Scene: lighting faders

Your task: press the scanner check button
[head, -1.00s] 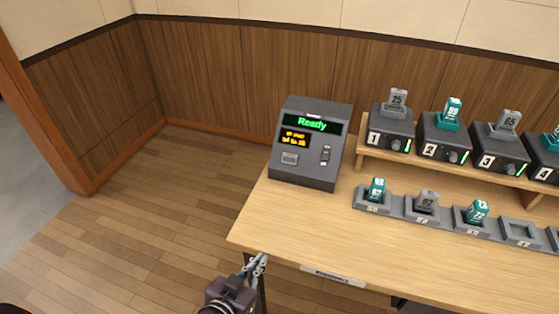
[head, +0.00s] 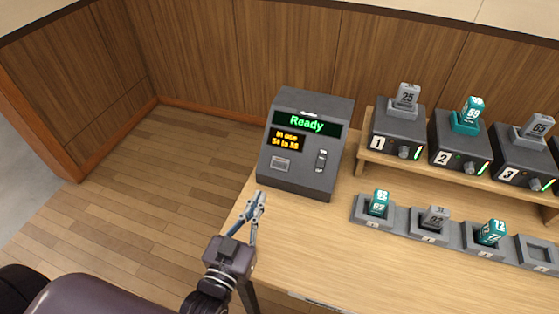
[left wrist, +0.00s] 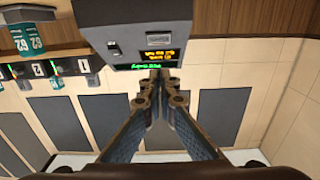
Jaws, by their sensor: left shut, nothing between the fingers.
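The dark grey scanner console (head: 303,181) stands at the table's left end, with a green "Ready" screen and a smaller orange text screen. A light grey rectangular piece (head: 281,164) sits low on its left face, and a dark rocker-like control (head: 321,161) on its right. Neither is marked clearly enough to tell which is the check button. My left gripper (head: 261,196) is shut and empty, just in front of and below the console's lower left corner, apart from it. In the left wrist view the console (left wrist: 88,15) appears upside down above the shut fingertips (left wrist: 160,76).
Several numbered modules (head: 398,126) with upright number blocks stand on a raised wooden shelf to the right. In front lies a row of grey holders (head: 405,222), some carrying teal or grey blocks. The tabletop (head: 330,255) in front is clear. Wood-panelled wall stands behind.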

